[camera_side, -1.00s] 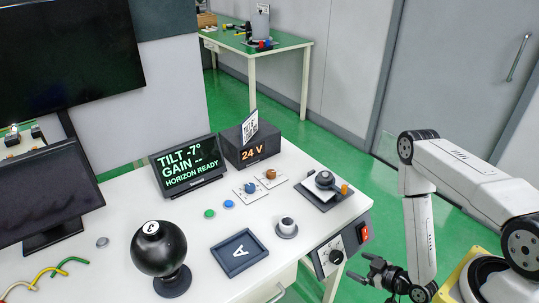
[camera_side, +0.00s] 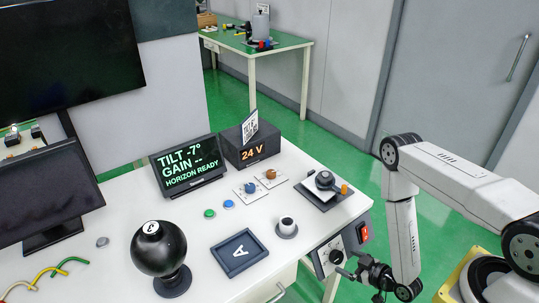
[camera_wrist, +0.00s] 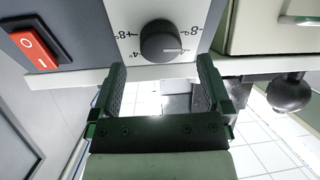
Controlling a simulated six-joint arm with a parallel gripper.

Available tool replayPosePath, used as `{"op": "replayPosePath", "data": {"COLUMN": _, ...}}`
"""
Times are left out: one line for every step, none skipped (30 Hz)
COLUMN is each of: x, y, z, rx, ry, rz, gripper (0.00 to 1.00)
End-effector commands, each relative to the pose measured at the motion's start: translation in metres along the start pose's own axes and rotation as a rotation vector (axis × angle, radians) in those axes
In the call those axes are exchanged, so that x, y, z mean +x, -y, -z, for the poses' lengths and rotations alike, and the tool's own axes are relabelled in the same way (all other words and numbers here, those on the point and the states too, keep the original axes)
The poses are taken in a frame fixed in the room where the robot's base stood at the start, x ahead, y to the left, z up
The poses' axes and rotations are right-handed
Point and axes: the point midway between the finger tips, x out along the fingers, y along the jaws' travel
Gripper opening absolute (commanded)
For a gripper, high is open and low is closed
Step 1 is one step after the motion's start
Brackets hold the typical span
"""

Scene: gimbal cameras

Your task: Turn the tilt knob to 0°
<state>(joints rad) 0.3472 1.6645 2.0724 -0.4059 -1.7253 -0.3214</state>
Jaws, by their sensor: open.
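The black round tilt knob (camera_wrist: 160,42) sits on a pale panel with scale marks and "8" figures, in the wrist view. In the side view the knob (camera_side: 336,257) is on the front panel at the bench's right end. My gripper (camera_wrist: 162,78) is open and empty, its fingers spread to either side of the knob's line and short of it in the picture. In the side view my gripper (camera_side: 349,267) is close in front of the panel; contact cannot be told. The display (camera_side: 187,166) reads TILT -7°, GAIN --, HORIZON READY.
A red switch (camera_wrist: 36,44) is left of the knob in the wrist view. A drawer handle (camera_wrist: 298,20) and a dark ball (camera_wrist: 290,92) are on the right. On the bench (camera_side: 115,203) stand a black ball on a stand (camera_side: 158,250), a tray (camera_side: 252,262) and small knobs.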

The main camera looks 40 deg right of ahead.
Motion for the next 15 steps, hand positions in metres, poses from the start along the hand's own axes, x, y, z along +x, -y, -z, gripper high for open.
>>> {"op": "replayPosePath", "data": {"x": 0.006, "y": 0.001, "z": 0.001, "rx": -0.002, "ry": -0.001, "rz": 0.002, "gripper": 0.99}}
{"op": "replayPosePath", "data": {"x": 0.01, "y": 0.001, "z": 0.001, "rx": -0.001, "ry": -0.002, "rz": 0.002, "gripper": 0.99}}
{"op": "replayPosePath", "data": {"x": 0.014, "y": 0.001, "z": 0.001, "rx": -0.002, "ry": -0.003, "rz": 0.002, "gripper": 0.99}}
{"op": "replayPosePath", "data": {"x": 0.018, "y": 0.001, "z": 0.001, "rx": -0.001, "ry": -0.002, "rz": 0.001, "gripper": 0.99}}
{"op": "replayPosePath", "data": {"x": 0.021, "y": 0.0, "z": 0.0, "rx": -0.001, "ry": -0.001, "rz": 0.001, "gripper": 0.99}}
{"op": "replayPosePath", "data": {"x": 0.024, "y": 0.0, "z": 0.001, "rx": -0.001, "ry": -0.002, "rz": 0.001, "gripper": 0.99}}
{"op": "replayPosePath", "data": {"x": 0.026, "y": 0.0, "z": 0.001, "rx": -0.001, "ry": -0.002, "rz": 0.001, "gripper": 0.99}}
{"op": "replayPosePath", "data": {"x": 0.028, "y": 0.0, "z": 0.001, "rx": -0.001, "ry": -0.001, "rz": 0.001, "gripper": 0.99}}
{"op": "replayPosePath", "data": {"x": 0.03, "y": 0.0, "z": 0.001, "rx": 0.0, "ry": -0.001, "rz": 0.001, "gripper": 0.99}}
{"op": "replayPosePath", "data": {"x": 0.032, "y": 0.0, "z": 0.0, "rx": 0.0, "ry": 0.0, "rz": 0.0, "gripper": 0.99}}
{"op": "replayPosePath", "data": {"x": 0.033, "y": 0.0, "z": 0.0, "rx": 0.001, "ry": 0.0, "rz": 0.0, "gripper": 0.99}}
{"op": "replayPosePath", "data": {"x": 0.034, "y": 0.0, "z": 0.0, "rx": 0.001, "ry": 0.0, "rz": 0.0, "gripper": 0.99}}
{"op": "replayPosePath", "data": {"x": 0.035, "y": 0.0, "z": 0.0, "rx": 0.001, "ry": 0.0, "rz": -0.001, "gripper": 0.99}}
{"op": "replayPosePath", "data": {"x": 0.035, "y": 0.0, "z": 0.001, "rx": 0.001, "ry": 0.0, "rz": -0.001, "gripper": 0.99}}
{"op": "replayPosePath", "data": {"x": 0.035, "y": 0.0, "z": 0.001, "rx": 0.002, "ry": 0.0, "rz": -0.001, "gripper": 0.99}}
